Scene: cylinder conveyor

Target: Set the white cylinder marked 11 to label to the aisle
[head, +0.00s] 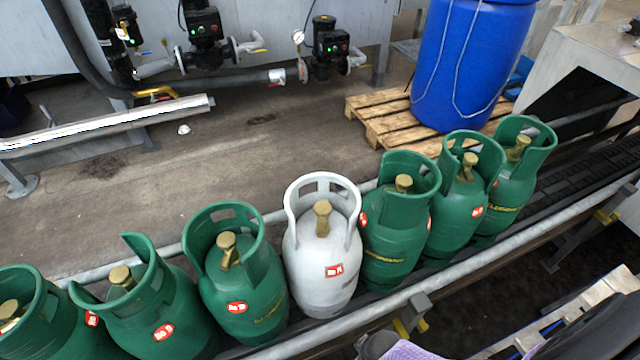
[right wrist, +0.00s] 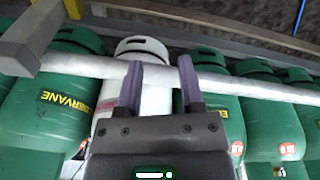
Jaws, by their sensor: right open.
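The white cylinder (head: 318,262) stands upright in the row on the conveyor, with a white collar and a brass valve. Its red-and-white label (head: 334,271) faces the near rail, slightly right of centre; its number is too small to read surely. In the right wrist view the white cylinder (right wrist: 113,97) is behind the rail, partly hidden by my gripper. My right gripper (right wrist: 159,70) is open, its two purplish fingers pointing at the white cylinder and overlapping the rail in the picture. I cannot tell any contact. My left gripper is not in view.
Green cylinders stand close on both sides, one to the left (head: 240,285) and one to the right (head: 395,240), with several more beyond. A near rail (head: 400,300) runs along the conveyor (head: 570,185). A blue barrel (head: 468,65) stands on a wooden pallet (head: 385,118) behind.

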